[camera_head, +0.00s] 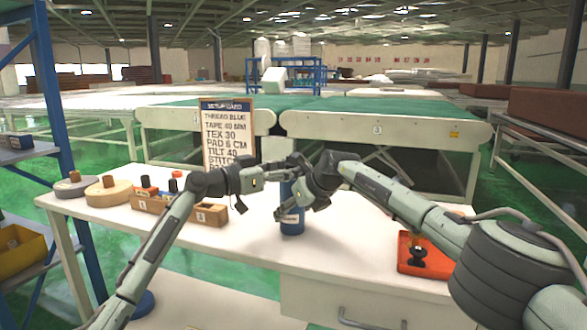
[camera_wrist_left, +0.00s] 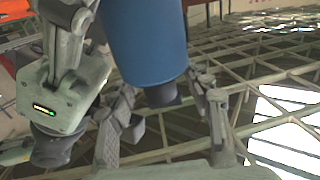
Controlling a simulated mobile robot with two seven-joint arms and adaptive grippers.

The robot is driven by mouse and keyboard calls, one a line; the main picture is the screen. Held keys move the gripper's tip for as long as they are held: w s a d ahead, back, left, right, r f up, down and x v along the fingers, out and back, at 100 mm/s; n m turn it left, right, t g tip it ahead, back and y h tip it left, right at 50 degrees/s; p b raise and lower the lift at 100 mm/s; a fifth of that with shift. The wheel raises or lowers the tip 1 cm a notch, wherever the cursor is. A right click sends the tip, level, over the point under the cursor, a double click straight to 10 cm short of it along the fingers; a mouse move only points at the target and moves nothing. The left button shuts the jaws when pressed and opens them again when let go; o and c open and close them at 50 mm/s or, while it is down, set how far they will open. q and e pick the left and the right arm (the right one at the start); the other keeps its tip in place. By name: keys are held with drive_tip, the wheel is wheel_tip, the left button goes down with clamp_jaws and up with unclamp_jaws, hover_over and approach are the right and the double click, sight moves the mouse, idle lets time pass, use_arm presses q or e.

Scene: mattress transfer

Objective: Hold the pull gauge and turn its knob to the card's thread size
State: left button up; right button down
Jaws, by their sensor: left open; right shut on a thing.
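The pull gauge, a blue cylinder (camera_head: 291,220), is upright above the white table near its middle. My right gripper (camera_head: 302,207) is shut on it from the right. My left gripper (camera_head: 284,170) is at the gauge's top end, coming from the left. In the left wrist view, the gauge body (camera_wrist_left: 145,40) ends in a dark knob (camera_wrist_left: 163,95). The open fingers of my left gripper (camera_wrist_left: 168,112) are on either side of the knob, apparently without touching it. The setup card (camera_head: 228,125) reads TEX 30; its lower right is hidden by my left arm. No knob scale is readable.
A wooden holder (camera_head: 208,214) with spools stands on the table's left, beside tape rolls (camera_head: 108,189). A red tray (camera_head: 410,266) with a black-knobbed thing lies at the right under my right arm. The table front (camera_head: 230,245) is clear.

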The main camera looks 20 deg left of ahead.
use_arm(q)
drive_tip(key=shift+c, duration=0.2)
use_arm(e)
drive_tip(key=shift+r, duration=0.15)
use_arm(q)
clamp_jaws()
drive_tip(key=shift+f+n+t+y, duration=0.15)
drive_tip(key=shift+n+t+y, duration=0.2)
drive_tip(key=shift+y, duration=0.25)
drive_tip(key=shift+n+t+y, duration=0.85)
drive_tip(key=shift+n+y, duration=0.4)
drive_tip(key=shift+y, duration=0.35)
drive_tip(key=shift+a, duration=0.1)
drive_tip(key=shift+o, duration=0.2)
unclamp_jaws()
drive_tip(key=v, duration=1.2)
